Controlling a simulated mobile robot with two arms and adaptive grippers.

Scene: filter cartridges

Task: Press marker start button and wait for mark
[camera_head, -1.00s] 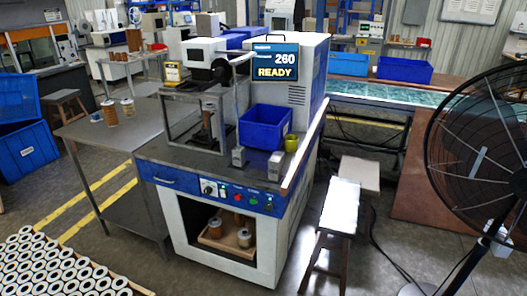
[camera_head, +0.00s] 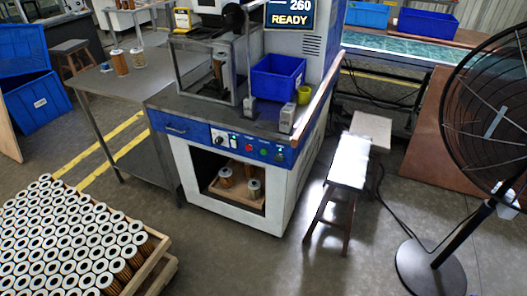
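The marker machine (camera_head: 222,170) stands in the middle of the head view, a white cabinet with a blue front panel. Its screen (camera_head: 290,14) reads "260" and "READY". The control panel (camera_head: 250,146) carries a dark knob, a red button (camera_head: 249,148), a green button (camera_head: 264,152) and other small controls; I cannot read their labels. Neither of my grippers is in view.
A blue bin (camera_head: 277,79) sits on the machine top. A crate of cartridges (camera_head: 160,260) fills the lower left. A stool (camera_head: 349,162) and a black fan (camera_head: 430,270) stand to the right. Bare floor lies in front of the machine.

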